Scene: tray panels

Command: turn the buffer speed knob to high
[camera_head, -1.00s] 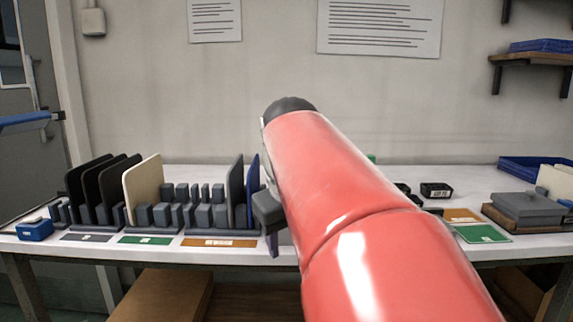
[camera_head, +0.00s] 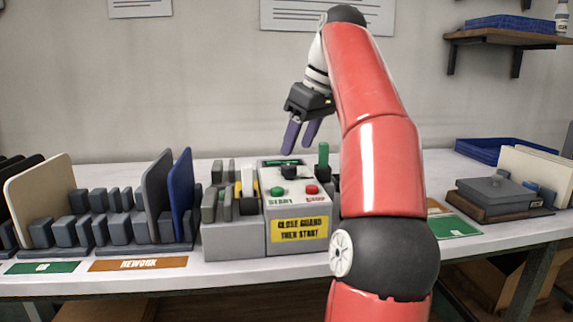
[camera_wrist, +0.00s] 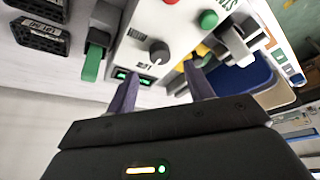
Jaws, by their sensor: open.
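A grey control box (camera_head: 297,238) stands on the bench with a yellow "close guard then start" label. Its sloped panel carries a small black knob (camera_head: 289,172), also seen in the wrist view (camera_wrist: 158,51). Small markings sit beside the knob, but I cannot read its setting. A green start button (camera_head: 277,191) and a red button (camera_head: 311,189) are on the same panel. A lit green display (camera_wrist: 133,76) is near the knob. My gripper (camera_head: 300,147) is open and empty, pointing down above the back of the panel, apart from the knob.
A green-handled lever (camera_head: 323,155) stands right of the panel, partly behind my arm. Left are grey slotted racks with a blue panel (camera_head: 181,195) and a cream panel (camera_head: 38,200). A grey lidded fixture (camera_head: 496,192) and a blue tray (camera_head: 490,152) are at right.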

